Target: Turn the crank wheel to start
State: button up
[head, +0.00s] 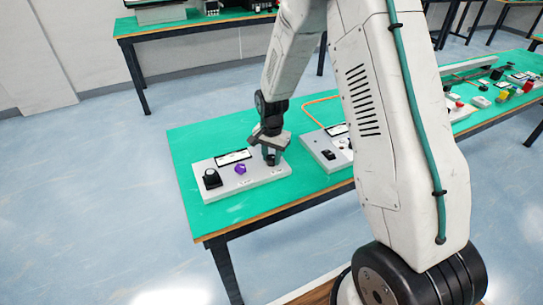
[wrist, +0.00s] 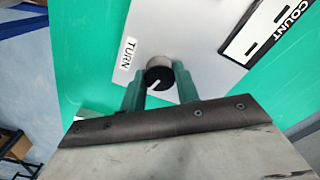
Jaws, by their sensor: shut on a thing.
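A round dark knob (wrist: 159,73) with a white pointer line stands on a pale panel (wrist: 190,25), beside a label reading TURN (wrist: 129,53). My gripper (wrist: 158,84) is shut on this knob, one green finger on each side of it. In the head view my gripper (head: 271,157) reaches down onto the right part of the pale panel (head: 225,187) and hides the knob there. A purple lobed piece (head: 240,169) and a black part (head: 212,179) sit further left on that panel. I cannot make out a separate crank wheel.
The panel lies on a green-topped table (head: 200,137). A display strip marked COUNT (wrist: 262,32) is on the panel near the knob. A second pale panel (head: 318,147) stands close on the right. More small parts lie further right. Bare green tabletop surrounds the panel.

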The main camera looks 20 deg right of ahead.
jog(key=n, duration=0.5)
jog(key=shift+n, duration=0.3)
jog(key=n, duration=1)
jog(key=shift+n, duration=0.4)
jog(key=n, duration=0.4)
jog(key=shift+a+n, duration=0.1)
jog(key=shift+n, duration=0.3)
jog(key=o, duration=1)
